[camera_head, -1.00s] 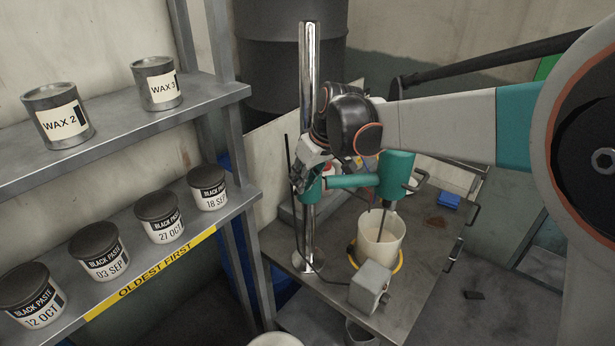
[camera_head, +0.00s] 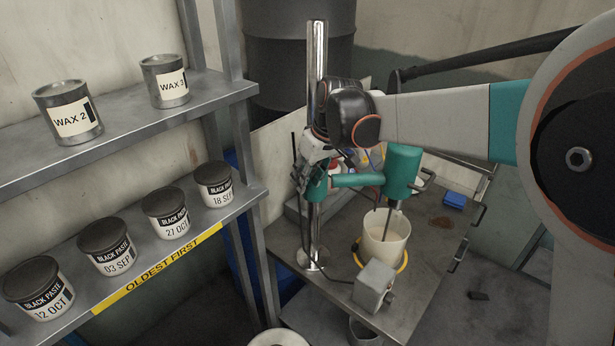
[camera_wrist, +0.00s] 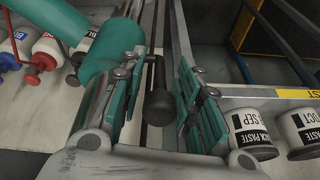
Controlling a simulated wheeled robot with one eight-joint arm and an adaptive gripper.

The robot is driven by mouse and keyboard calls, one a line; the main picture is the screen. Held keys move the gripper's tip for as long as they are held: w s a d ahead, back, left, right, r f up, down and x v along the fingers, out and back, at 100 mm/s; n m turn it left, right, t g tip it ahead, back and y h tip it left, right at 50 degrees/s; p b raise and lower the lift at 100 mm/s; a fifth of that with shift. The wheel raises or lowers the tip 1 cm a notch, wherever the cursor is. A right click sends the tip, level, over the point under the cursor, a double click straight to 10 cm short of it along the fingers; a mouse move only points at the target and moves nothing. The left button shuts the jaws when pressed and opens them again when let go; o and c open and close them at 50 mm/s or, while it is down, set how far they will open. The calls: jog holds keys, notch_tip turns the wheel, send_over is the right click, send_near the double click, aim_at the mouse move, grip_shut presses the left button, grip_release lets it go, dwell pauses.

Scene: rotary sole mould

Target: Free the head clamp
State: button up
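The teal stirrer head (camera_head: 403,172) hangs on a side arm (camera_head: 357,181) from an upright chrome column (camera_head: 317,70). Its shaft reaches down into a white pot (camera_head: 398,232). My gripper (camera_head: 312,180) is at the column, level with the side arm, and hides most of the clamp there. In the wrist view, my gripper (camera_wrist: 160,92) has its two teal-padded fingers spread. A dark round-ended knob or lever (camera_wrist: 159,107) shows between them; I cannot tell whether either pad touches it. Teal machine housing (camera_wrist: 98,62) lies just left of the fingers.
A grey control box (camera_head: 373,285) stands before the pot on the metal bench (camera_head: 425,265). A blue block (camera_head: 454,200) lies at the bench's right. Shelves (camera_head: 150,262) with black paste jars (camera_head: 165,212) and wax tins (camera_head: 68,110) stand close on the left.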

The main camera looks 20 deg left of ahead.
jog(key=v, duration=1.2)
